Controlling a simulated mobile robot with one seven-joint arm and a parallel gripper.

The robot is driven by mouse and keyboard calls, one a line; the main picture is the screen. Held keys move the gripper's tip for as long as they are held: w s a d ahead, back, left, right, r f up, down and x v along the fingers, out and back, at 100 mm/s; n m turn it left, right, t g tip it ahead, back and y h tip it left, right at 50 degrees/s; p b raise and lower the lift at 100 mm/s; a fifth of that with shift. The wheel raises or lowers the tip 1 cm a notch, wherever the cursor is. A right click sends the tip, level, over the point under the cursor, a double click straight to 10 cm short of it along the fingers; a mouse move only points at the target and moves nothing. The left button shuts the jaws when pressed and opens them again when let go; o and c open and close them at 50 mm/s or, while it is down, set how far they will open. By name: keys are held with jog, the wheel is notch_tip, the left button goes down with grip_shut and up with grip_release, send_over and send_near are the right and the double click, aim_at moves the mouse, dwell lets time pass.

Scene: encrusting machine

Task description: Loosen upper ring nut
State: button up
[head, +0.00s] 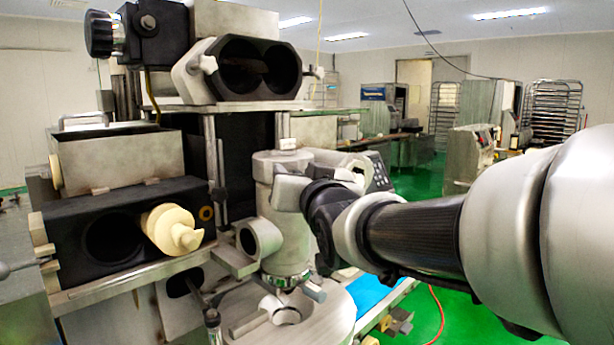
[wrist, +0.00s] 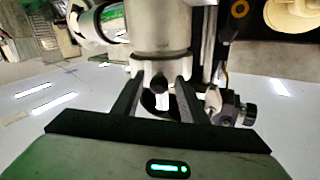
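The machine's upright grey metal cylinder (head: 285,235) stands right of the dark housing in the head view. A light metal collar (wrist: 162,62), which looks like the upper ring nut, shows in the wrist view with a short dark-ended lug (wrist: 160,83) projecting toward me. My gripper (wrist: 159,82) has its two dark fingers apart, one on each side of the lug, with visible gaps. I cannot tell whether the fingertips touch the collar. In the head view my wrist is at the cylinder's upper right and hides part of it; the fingertips are not clear there.
A cream-coloured screw (head: 172,229) sticks out of the dark housing on the left. A black double-bore block (head: 245,70) is above. A lower ring fitting (head: 283,310) lies on the round base below the cylinder. Open green floor (head: 465,320) is to the right.

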jog(key=v, duration=1.7)
jog(key=shift+s+p, duration=0.2)
jog(key=shift+p, duration=0.15)
jog(key=shift+d+f, duration=0.1)
jog(key=d+f+m+g+h, duration=0.1)
jog(key=d+f+g+h, duration=0.5)
jog(key=f, duration=0.5)
jog(key=s+d+f+g, duration=0.5)
jog(key=s+f, duration=0.5)
notch_tip(320, 180, up, 16)
jog(key=p, duration=1.6)
jog(key=shift+r+g+y, duration=0.2)
jog(key=shift+g+y, duration=0.1)
jog(key=shift+y, duration=0.1)
